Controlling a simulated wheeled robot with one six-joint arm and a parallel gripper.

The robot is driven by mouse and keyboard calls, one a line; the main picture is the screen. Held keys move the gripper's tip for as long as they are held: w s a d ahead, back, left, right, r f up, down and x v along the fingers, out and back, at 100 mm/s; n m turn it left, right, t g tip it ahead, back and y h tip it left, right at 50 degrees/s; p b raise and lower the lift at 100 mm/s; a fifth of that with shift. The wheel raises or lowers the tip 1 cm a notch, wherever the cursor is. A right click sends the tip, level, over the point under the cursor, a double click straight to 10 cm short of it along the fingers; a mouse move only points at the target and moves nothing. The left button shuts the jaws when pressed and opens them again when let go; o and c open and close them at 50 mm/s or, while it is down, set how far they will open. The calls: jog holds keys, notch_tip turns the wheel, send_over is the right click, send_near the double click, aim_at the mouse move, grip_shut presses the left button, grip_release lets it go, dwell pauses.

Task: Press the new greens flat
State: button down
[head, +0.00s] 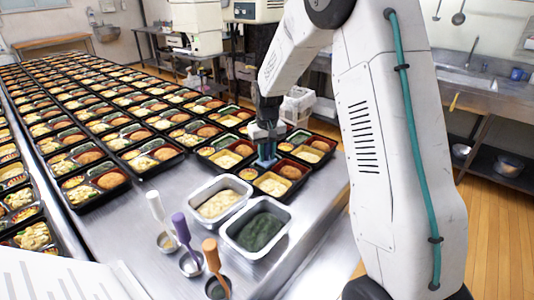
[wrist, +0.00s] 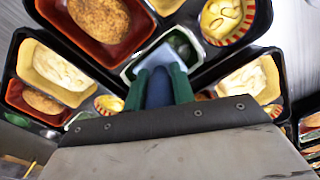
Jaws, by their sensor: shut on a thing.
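My gripper (head: 266,132) is over the front bento tray and points down; in the wrist view its green fingers (wrist: 160,88) are shut on a blue tool (wrist: 158,92). The rest of the greens is hidden by the fingers and tool. I cannot tell whether the tool touches the greens. The front bento tray (head: 284,199) also holds a brown patty (head: 290,171) and pale yellow food (head: 273,184).
Filled bento trays cover the table behind and to the left. In front stand a metal pan of dark greens (head: 291,231) and a pan of pale food (head: 191,209). White (head: 156,208), purple (head: 182,230) and orange (head: 211,255) handled tools stand in small cups nearby.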

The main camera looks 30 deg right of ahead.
jog(key=shift+r, duration=3.95)
